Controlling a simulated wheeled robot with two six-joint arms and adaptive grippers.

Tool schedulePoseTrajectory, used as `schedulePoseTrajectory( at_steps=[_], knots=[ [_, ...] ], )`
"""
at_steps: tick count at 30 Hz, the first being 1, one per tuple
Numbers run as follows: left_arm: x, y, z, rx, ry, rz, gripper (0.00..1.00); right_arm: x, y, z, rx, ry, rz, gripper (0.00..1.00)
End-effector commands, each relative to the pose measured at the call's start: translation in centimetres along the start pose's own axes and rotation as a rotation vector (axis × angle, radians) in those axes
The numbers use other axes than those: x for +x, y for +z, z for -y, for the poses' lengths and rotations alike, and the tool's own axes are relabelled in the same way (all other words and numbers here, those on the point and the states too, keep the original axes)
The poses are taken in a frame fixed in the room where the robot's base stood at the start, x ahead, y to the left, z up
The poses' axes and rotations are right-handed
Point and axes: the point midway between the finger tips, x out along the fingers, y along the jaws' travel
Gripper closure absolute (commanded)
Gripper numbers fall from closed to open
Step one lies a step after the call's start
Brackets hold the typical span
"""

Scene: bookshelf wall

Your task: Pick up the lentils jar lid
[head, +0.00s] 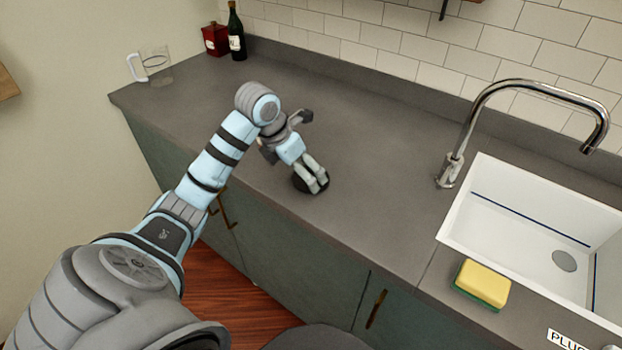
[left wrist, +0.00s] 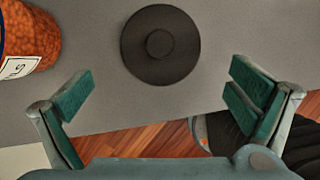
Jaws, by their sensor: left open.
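The dark round lid (left wrist: 160,22) with a raised knob in its middle lies flat on the grey counter in the left wrist view. In the head view only part of the lid (head: 299,185) shows beneath my left gripper (head: 314,182), near the counter's front edge. My left gripper is open and empty, its fingers apart on either side of the lid and nearer the counter's edge. A jar of orange lentils (left wrist: 32,32), with a partly visible white label, is at the upper left of the left wrist view; I cannot make it out in the head view. My right gripper is not in view.
The grey counter (head: 370,140) is clear around the lid in the head view. A white sink (head: 510,220) with a tap (head: 452,165) and a yellow sponge (head: 484,280) are at right. A glass mug (head: 157,65), red box (head: 214,40) and dark bottle (head: 237,38) stand at the back left.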

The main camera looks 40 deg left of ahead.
Motion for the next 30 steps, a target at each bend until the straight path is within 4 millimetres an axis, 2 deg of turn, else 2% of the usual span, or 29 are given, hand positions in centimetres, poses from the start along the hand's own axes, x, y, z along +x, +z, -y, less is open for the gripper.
schedulePoseTrajectory(
  at_steps=[3, 6, 14, 23, 30],
  knots=[
    [2.2, 0.9, 0.2, -0.002, -0.006, -0.001, 0.00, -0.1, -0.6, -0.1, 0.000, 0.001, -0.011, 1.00],
    [4.0, 0.9, 0.1, 0.000, -0.003, -0.002, 0.00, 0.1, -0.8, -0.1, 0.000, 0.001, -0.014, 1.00],
    [4.5, 0.9, 0.0, 0.002, -0.001, 0.000, 0.02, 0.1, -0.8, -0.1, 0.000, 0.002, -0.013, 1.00],
    [4.5, 0.9, 0.0, 0.001, -0.001, 0.000, 0.50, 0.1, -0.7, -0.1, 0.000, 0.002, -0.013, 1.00],
    [4.4, 1.0, 0.0, 0.001, -0.001, 0.001, 0.51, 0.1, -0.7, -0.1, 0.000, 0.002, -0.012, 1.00]
  ],
)
